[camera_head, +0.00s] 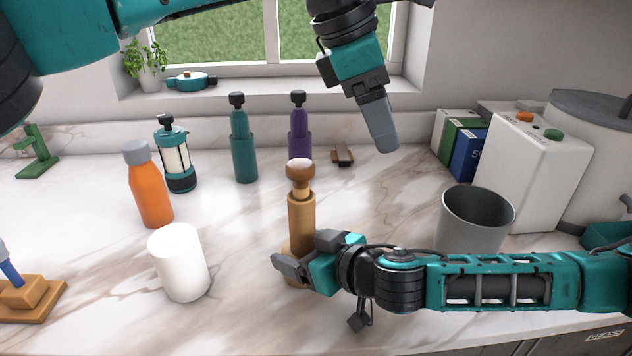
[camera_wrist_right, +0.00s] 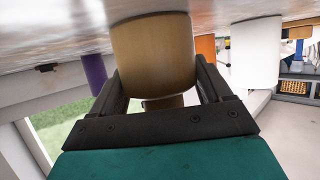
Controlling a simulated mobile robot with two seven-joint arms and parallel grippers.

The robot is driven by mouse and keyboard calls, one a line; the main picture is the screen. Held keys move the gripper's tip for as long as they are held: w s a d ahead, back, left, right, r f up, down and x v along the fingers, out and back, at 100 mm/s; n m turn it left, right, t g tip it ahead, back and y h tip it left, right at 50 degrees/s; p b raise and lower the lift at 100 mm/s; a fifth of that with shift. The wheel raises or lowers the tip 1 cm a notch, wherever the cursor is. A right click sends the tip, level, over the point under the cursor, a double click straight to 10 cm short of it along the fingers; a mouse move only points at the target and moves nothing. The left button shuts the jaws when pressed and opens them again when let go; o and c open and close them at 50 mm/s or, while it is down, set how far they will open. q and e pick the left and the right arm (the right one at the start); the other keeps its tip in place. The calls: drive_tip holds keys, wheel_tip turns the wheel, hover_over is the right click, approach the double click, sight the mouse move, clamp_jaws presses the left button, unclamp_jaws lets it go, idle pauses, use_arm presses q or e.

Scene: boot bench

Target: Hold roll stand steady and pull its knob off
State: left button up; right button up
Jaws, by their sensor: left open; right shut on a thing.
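The roll stand (camera_head: 301,218) is a tan wooden post standing upright on the marble counter, left of the picture's middle. Its round brown knob (camera_head: 300,170) sits on top. My right gripper (camera_head: 304,257) comes in from the right and is shut on the lower part of the stand. In the right wrist view the stand (camera_wrist_right: 157,55) is a broad tan cylinder between the two dark fingers. My left gripper (camera_head: 384,144) is open and empty, pointing down, above and to the right of the knob and apart from it. Its fingers overlap in this view.
A white cylinder (camera_head: 180,262) and an orange bottle (camera_head: 148,185) stand left of the stand. Teal (camera_head: 243,150) and purple (camera_head: 299,132) bottles stand behind it. A grey bin (camera_head: 477,222) and white box (camera_head: 532,165) are at right.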

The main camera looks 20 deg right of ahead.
use_arm(q)
drive_tip(key=s+d+r+n+t+h, duration=0.1)
drive_tip(key=s+d+r+n+h, duration=0.1)
drive_tip(key=s+d+r+h, duration=0.35)
drive_tip(key=s+d+r+n+h, duration=0.2)
drive_tip(key=d+r+h, duration=0.2)
drive_tip(key=d+h, duration=0.35)
drive_tip(key=n+t+y, duration=1.3)
drive_tip(key=n+y, duration=0.5)
approach(297, 165)
drive_tip(key=x, duration=1.2)
drive_tip(key=shift+w+d+f, duration=0.2)
drive_tip(key=shift+d+f, duration=0.05)
drive_tip(key=shift+f, duration=0.05)
drive_tip(key=shift+c, duration=0.3)
